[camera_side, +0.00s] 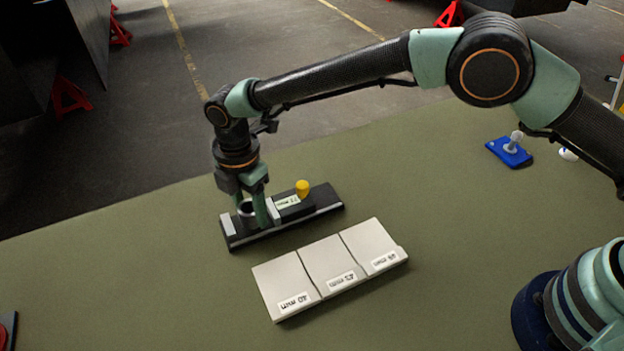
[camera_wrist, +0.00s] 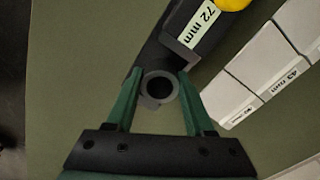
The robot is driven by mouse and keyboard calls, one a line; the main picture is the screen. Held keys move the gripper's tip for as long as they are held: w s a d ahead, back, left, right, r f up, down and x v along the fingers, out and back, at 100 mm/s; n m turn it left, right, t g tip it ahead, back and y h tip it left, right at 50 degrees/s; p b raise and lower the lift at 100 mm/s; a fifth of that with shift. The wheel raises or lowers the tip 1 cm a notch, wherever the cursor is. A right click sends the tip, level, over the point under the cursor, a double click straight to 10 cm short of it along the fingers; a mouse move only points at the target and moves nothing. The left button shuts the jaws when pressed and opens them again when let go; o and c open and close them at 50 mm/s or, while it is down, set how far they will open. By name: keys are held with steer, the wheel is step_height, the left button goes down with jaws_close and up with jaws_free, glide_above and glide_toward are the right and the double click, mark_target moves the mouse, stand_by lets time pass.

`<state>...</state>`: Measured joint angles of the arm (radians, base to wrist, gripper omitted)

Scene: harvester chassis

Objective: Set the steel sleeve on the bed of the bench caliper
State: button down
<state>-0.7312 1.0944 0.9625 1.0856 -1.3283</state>
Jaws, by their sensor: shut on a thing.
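The steel sleeve (camera_side: 245,208) is a short grey ring. In the wrist view the sleeve (camera_wrist: 149,101) stands upright, with its open end facing the camera. My gripper (camera_side: 257,217) points down and is shut on the sleeve, with a green finger on either side; the fingertips also show in the wrist view (camera_wrist: 159,76). The bench caliper (camera_side: 325,199) is a black bar with pale jaws, a yellow knob and a label reading 72 mm in the wrist view (camera_wrist: 202,22). The sleeve is over the caliper bed between the jaws. I cannot tell whether it touches the bed.
A pale tray (camera_side: 325,262) with three sections marked in millimetres lies in front of the caliper. A blue block with a grey-white knob (camera_side: 510,150) is at the far right. The green mat (camera_side: 130,270) is mostly clear to the left.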

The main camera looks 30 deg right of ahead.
mark_target(250, 206)
steer(key=shift+f, duration=0.5)
steer(key=shift+c, duration=1)
jaws_free()
step_height(250, 206, up, 12)
